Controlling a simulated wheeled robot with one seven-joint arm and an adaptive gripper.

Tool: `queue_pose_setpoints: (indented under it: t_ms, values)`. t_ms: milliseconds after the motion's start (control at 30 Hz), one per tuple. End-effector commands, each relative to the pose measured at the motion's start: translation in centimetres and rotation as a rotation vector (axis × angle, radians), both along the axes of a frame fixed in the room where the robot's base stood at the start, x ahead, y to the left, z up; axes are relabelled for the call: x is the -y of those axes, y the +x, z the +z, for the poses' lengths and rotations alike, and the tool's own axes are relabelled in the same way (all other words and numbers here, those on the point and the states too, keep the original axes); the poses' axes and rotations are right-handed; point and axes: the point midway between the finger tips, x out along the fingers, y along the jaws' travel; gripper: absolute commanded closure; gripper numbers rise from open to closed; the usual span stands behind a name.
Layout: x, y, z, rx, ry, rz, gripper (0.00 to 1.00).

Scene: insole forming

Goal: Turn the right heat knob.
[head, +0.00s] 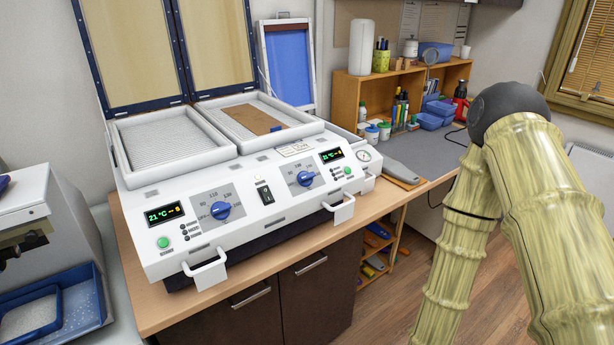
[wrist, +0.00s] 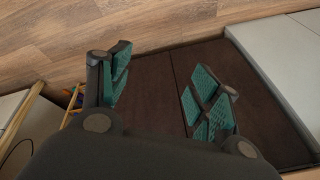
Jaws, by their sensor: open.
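The right heat knob (head: 305,178) is a blue dial on the white forming machine (head: 250,232), at the right of its front panel, beside a green display reading 21 °C (head: 332,155). A matching left knob (head: 220,210) sits on the left of the panel. In the wrist view my gripper (wrist: 160,95) is open, its teal-padded fingers apart with nothing between them. It points down at the floor and a dark brown cabinet front. In the head view only my arm shows, at the right; the gripper is out of frame and neither knob shows in the wrist view.
Two white handles (head: 340,210) jut from the machine's front edge. Two trays lie open on top, one with a brown sheet (head: 250,118). A pressure gauge (head: 363,155) is at the right end. A wooden shelf (head: 350,95) with bottles stands behind. Floor (head: 395,300) in front is clear.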

Motion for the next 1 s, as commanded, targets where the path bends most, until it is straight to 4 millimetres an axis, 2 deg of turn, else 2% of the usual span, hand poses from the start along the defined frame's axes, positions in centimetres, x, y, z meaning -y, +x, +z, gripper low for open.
queue_pose_setpoints:
  t_ms: [33,200,367,500,700,800,900,1000]
  values:
    - [-0.8,2.5,2.0,0.05,0.022,0.017,0.38]
    - [-3.4,9.9,8.7,0.217,0.084,0.095,0.38]
    - [-5.7,16.0,16.3,0.382,0.13,0.173,0.38]
    - [-7.4,20.6,23.9,0.534,0.156,0.243,0.38]
    - [-9.2,25.0,34.8,0.734,0.175,0.333,0.38]
    - [-9.8,26.2,39.0,0.809,0.177,0.365,0.38]
    - [-10.2,26.8,41.7,0.858,0.177,0.388,0.38]
    - [-10.4,27.1,43.1,0.883,0.177,0.399,0.38]
